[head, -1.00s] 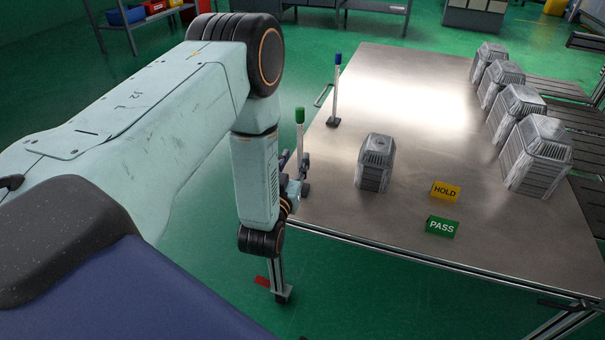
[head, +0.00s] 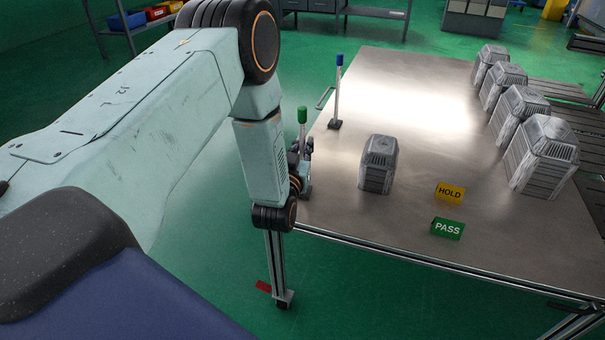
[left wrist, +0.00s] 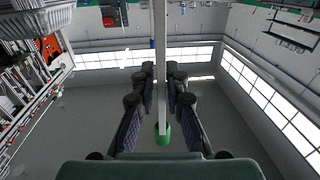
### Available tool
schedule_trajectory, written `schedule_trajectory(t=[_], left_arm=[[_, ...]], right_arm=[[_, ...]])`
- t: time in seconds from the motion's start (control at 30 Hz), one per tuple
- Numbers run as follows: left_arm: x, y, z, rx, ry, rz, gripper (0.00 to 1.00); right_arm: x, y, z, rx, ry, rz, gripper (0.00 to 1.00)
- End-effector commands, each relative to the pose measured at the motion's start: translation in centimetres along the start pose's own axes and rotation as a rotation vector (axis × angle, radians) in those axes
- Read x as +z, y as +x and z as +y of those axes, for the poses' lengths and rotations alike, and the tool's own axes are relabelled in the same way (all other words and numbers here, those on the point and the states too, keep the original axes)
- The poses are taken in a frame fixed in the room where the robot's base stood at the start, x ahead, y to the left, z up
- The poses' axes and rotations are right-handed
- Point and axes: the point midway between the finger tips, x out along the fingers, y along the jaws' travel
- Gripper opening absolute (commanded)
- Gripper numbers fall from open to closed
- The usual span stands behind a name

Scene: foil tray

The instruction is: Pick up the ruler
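No ruler shows in either view. A white rod with a green cap (head: 302,115) stands upright at the table's left edge; its lower part is hidden behind my left gripper (head: 301,150). In the left wrist view, the white rod (left wrist: 160,60) runs between the fingers of my left gripper (left wrist: 161,72), its green end (left wrist: 162,134) near the palm. The fingers look open, with narrow gaps beside the rod. A similar rod with a blue cap (head: 339,60) stands in a dark base farther back. My right gripper is not in view.
The metal table (head: 400,250) carries a grey ribbed housing (head: 378,163), a yellow HOLD sign (head: 449,192) and a green PASS sign (head: 447,228). Several more housings (head: 541,153) line the right side. A shelf with bins (head: 130,20) stands far left.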

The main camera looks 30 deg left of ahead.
Motion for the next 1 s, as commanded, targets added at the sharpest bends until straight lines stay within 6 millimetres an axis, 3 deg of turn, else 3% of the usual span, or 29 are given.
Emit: schedule_trajectory(t=[0.1, 1.0], left_arm=[[-0.01, -0.02, -0.11, -0.001, 0.0, 0.0, 0.0], [-0.33, 0.03, -0.11, 0.0, -0.001, 0.003, 0.0]], right_arm=[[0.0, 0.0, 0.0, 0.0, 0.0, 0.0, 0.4], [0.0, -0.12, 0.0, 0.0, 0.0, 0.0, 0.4]])
